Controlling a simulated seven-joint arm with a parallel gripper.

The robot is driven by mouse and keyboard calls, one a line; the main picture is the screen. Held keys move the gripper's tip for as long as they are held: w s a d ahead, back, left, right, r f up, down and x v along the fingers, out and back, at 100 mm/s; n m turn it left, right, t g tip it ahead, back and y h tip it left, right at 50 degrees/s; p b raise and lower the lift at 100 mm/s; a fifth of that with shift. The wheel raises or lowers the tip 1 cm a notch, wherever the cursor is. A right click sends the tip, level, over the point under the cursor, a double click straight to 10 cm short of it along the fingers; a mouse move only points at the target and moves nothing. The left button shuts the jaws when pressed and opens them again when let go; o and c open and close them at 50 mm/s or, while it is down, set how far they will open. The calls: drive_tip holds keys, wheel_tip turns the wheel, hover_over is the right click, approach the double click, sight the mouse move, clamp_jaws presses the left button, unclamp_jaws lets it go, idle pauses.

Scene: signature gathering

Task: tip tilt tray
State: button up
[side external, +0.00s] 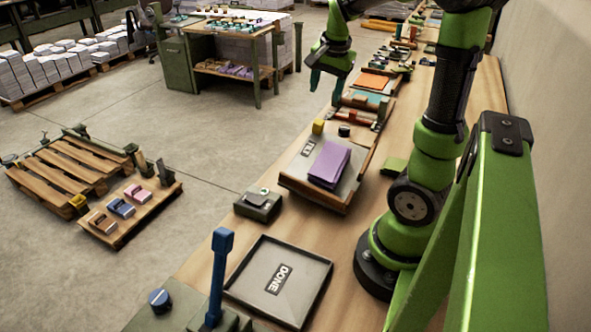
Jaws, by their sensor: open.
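The tilt tray (299,172) is a grey tray on a wooden base with a label that seems to read TILT, in the middle of the bench. A purple stack (329,164) lies on its right part. A yellow block (318,127) and a dark round knob (344,131) sit at its far edge. My gripper (325,88) is open and empty, pointing down, beyond the tilt tray and above the far-left edge of the bench. It is apart from the tray. Whether the tray is tilted is hard to tell.
A grey tray marked DONE (249,287) lies nearer, beside a blue lever (219,270) and a blue knob (159,299). A small green box (258,205) stands between the trays. An orange sheet (373,82) and several tools lie farther along the bench (488,95).

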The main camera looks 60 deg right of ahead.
drive_tip(key=v, duration=0.4)
drive_tip(key=shift+r, duration=0.1)
drive_tip(key=s+a+n+t+y, duration=0.1)
drive_tip(key=a+n, duration=0.6)
drive_tip(key=a, duration=0.7)
drive_tip(key=s+a+n+t+y, duration=0.1)
drive_tip(key=a+n+t+y, duration=0.2)
drive_tip(key=a+n, duration=0.4)
drive_tip(key=a+f+t, duration=0.1)
drive_tip(key=a, duration=0.6)
drive_tip(key=shift+s, duration=0.3)
